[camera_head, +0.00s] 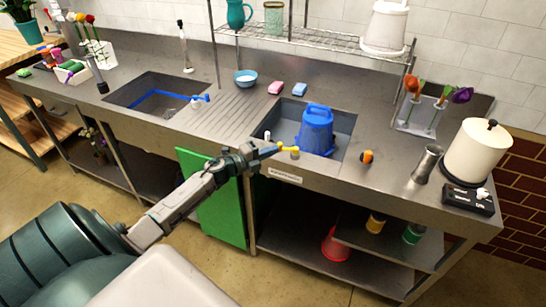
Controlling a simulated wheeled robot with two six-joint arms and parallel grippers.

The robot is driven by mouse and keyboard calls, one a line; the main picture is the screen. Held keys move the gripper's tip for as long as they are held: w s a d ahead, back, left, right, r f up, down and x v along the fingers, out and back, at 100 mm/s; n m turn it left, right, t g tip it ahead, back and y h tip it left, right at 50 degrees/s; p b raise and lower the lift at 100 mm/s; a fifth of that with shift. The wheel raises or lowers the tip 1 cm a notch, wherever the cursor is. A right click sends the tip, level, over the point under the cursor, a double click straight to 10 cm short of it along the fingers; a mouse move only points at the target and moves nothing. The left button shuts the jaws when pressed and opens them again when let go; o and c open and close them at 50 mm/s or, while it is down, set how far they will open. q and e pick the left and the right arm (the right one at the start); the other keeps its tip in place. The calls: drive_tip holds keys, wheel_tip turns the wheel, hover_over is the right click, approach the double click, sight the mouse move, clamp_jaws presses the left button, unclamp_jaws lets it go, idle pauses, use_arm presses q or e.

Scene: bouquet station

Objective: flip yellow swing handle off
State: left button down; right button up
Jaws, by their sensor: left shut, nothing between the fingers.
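The yellow swing handle (290,150) is a small lever at the front edge of the right sink. My left gripper (276,149) reaches in from the left, its fingertips at or just beside the handle's left end. I cannot tell whether they touch. The fingers look closed together with nothing between them. My right gripper is not in the picture.
An orange and black item (366,157), a steel cup (427,163) and a white canister (478,150) stand to the right. A green door panel (215,205) hangs below the counter. A wire shelf (310,42) is behind.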

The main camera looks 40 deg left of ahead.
use_arm(q)
drive_tip(key=shift+w+a+f+m+g+h+b, duration=0.1)
drive_tip(key=shift+w+a+m+g+h+b, duration=0.3)
drive_tip(key=shift+w+a+m+h+b, duration=0.45)
drive_tip(key=shift+w+a+n+b, duration=0.15)
drive_tip(key=shift+w+n+b, duration=0.15)
drive_tip(key=shift+b, duration=0.1)
drive_tip(key=shift+s, duration=0.1)
